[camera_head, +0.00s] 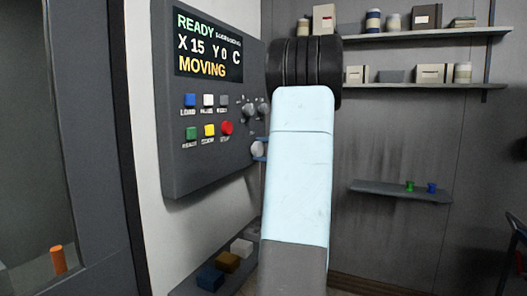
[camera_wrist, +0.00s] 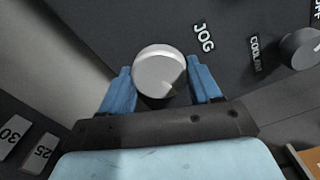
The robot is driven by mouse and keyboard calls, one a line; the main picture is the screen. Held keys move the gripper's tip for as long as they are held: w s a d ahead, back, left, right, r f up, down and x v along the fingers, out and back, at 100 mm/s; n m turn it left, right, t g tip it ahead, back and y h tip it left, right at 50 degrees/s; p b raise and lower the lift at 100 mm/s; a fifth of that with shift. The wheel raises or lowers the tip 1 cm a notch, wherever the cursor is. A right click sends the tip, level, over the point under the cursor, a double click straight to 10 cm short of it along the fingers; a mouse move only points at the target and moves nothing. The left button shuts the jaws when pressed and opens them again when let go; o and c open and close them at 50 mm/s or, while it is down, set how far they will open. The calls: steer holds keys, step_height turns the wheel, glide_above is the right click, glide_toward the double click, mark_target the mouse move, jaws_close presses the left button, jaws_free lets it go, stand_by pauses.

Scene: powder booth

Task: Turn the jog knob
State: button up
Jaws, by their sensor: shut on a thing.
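The jog knob (camera_wrist: 160,68) is a round, light grey knob with a dark mark near its lower right edge. The word JOG is printed beside it on the dark panel. My gripper (camera_wrist: 162,82) has its blue fingers on either side of the knob and is shut on it. In the head view the knob (camera_head: 257,149) shows at the lower right of the control panel (camera_head: 190,165), partly behind my arm. Only a little of my gripper (camera_head: 259,150) shows there. The panel's screen (camera_head: 208,45) reads READY, X 15, Y 0 and MOVING.
Coloured buttons (camera_head: 208,130) and two other knobs (camera_head: 256,108) sit close by on the panel. A low shelf with several blocks (camera_head: 228,262) lies below it. Wall shelves (camera_head: 420,33) with boxes and jars are at the right.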

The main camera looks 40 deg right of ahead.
steer(key=m, duration=0.5)
steer(key=shift+d+f+m, duration=0.1)
steer(key=shift+f+m, duration=0.2)
steer(key=shift+r+m, duration=0.1)
steer(key=shift+m, duration=2.1)
steer(key=shift+r, duration=0.1)
steer(key=o, duration=1.1)
steer(key=shift+c, duration=0.2)
steer(key=v, duration=1.3)
steer(key=shift+s, duration=0.35)
